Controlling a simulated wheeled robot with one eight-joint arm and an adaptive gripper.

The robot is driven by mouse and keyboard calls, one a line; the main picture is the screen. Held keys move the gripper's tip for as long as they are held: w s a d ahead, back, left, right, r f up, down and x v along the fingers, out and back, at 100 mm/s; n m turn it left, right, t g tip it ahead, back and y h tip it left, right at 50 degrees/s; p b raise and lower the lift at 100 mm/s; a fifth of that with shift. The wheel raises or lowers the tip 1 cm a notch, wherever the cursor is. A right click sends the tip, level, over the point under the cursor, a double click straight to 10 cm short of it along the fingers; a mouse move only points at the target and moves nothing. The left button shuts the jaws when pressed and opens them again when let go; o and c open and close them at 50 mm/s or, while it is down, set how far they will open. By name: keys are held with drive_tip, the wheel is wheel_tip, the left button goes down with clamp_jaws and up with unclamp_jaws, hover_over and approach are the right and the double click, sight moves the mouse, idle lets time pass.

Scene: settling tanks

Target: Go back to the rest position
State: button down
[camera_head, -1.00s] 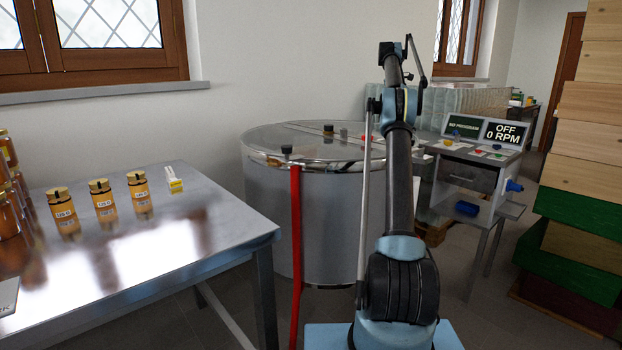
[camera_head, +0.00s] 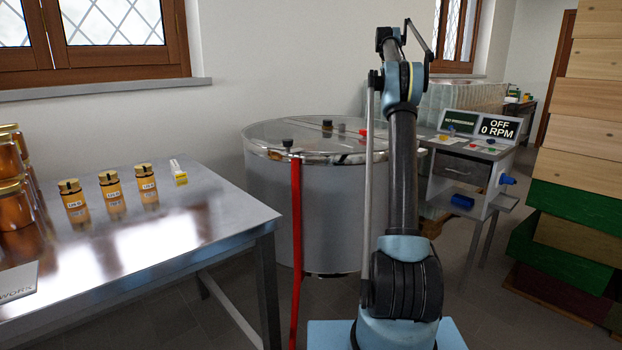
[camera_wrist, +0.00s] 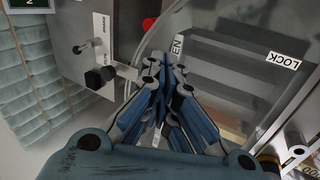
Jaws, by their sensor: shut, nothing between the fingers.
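My arm stands upright right of the middle in the head view, its upper links bent at the top. My gripper is hidden there. In the wrist view my gripper (camera_wrist: 167,68) is shut, with its blue-grey fingers together and nothing between them. Beyond the fingers are a clear round lid marked LOCK (camera_wrist: 283,60) and a grey panel with a black knob (camera_wrist: 93,80). I cannot tell how far the fingers are from these. In the head view the large steel tank (camera_head: 272,205) with the clear lid stands behind and left of my arm.
A steel table (camera_head: 190,235) with several honey jars (camera_head: 112,192) fills the left. A control stand with an OFF 0 RPM display (camera_head: 499,129) is at the right. Stacked wooden boxes (camera_head: 577,110) rise at the far right. A red post (camera_head: 296,250) stands before the tank.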

drive_tip(key=s+a+r+m+y, duration=0.1)
drive_tip(key=s+a, duration=0.3)
drive_tip(key=s, duration=0.4)
drive_tip(key=s+a+r+m, duration=0.1)
drive_tip(key=s+a, duration=0.2)
drive_tip(key=s, duration=0.5)
drive_tip(key=s+a+f+m+y, duration=0.1)
drive_tip(key=s+a+f, duration=0.2)
drive_tip(key=s, duration=0.7)
drive_tip(key=s+a+f+m, duration=0.1)
drive_tip(key=s+a+f, duration=0.2)
drive_tip(key=s, duration=0.7)
drive_tip(key=s+a+f+m+y, duration=0.1)
drive_tip(key=s+a+f, duration=0.2)
drive_tip(key=s+f, duration=1.3)
drive_tip(key=s+a+f+m+g, duration=0.1)
drive_tip(key=s+a+f, duration=0.3)
drive_tip(key=s+f, duration=1.2)
drive_tip(key=s+m, duration=0.1)
drive_tip(key=s, duration=0.3)
drive_tip(key=shift+s+a+y, duration=0.2)
drive_tip(key=shift+s+y, duration=0.15)
drive_tip(key=shift+y, duration=0.05)
drive_tip(key=shift+w+f, duration=0.25)
drive_tip(key=shift+w, duration=0.2)
